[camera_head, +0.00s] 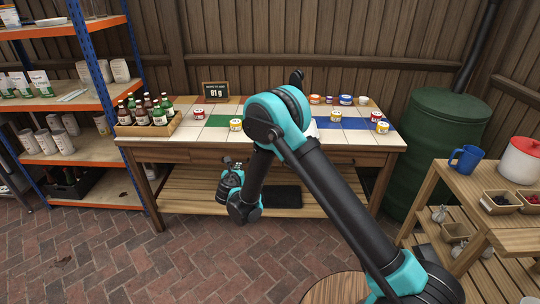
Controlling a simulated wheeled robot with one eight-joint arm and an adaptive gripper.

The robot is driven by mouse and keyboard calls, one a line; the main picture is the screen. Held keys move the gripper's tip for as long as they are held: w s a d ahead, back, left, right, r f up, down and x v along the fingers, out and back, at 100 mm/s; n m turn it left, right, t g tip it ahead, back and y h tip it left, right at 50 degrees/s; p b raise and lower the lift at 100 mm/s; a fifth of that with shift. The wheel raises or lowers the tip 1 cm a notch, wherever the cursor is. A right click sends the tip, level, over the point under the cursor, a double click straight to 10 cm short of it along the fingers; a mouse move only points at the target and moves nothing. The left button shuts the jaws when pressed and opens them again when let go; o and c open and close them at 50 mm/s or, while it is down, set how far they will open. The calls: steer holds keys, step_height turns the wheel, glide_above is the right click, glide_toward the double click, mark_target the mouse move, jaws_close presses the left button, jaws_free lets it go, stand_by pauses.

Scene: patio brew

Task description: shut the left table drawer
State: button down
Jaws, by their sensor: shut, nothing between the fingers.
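The tiled wooden table (158,143) stands against the fence, with drawer fronts in the band under its top. The left table drawer (195,158) is on the left part of this band. Its front looks close to level with the table's front, but from this high angle I cannot tell if a small gap is left. My arm crosses the picture and bends down before the table. My gripper (229,163) is shut and empty, small and partly hidden by my wrist. It is at the left drawer's front; I cannot tell whether it touches.
A bottle crate (148,130) and several small jars stand on the tabletop. A slatted lower shelf (185,195) lies below. A blue-orange shelf rack (85,100) stands left, a green barrel (432,140) right. A side table with a blue mug (465,159) is nearer right. The brick floor at front left is clear.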

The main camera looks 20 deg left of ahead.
steer(key=shift+w+r+x, duration=0.1)
steer(key=shift+r+x, duration=0.1)
steer(key=shift+x, duration=2.1)
steer(key=shift+w+r+x, duration=0.1)
steer(key=shift+r+x, duration=0.15)
steer(key=shift+x, duration=2.05)
steer(key=shift+w+r+x, duration=0.1)
steer(key=shift+r+x, duration=0.1)
steer(key=shift+x, duration=2.1)
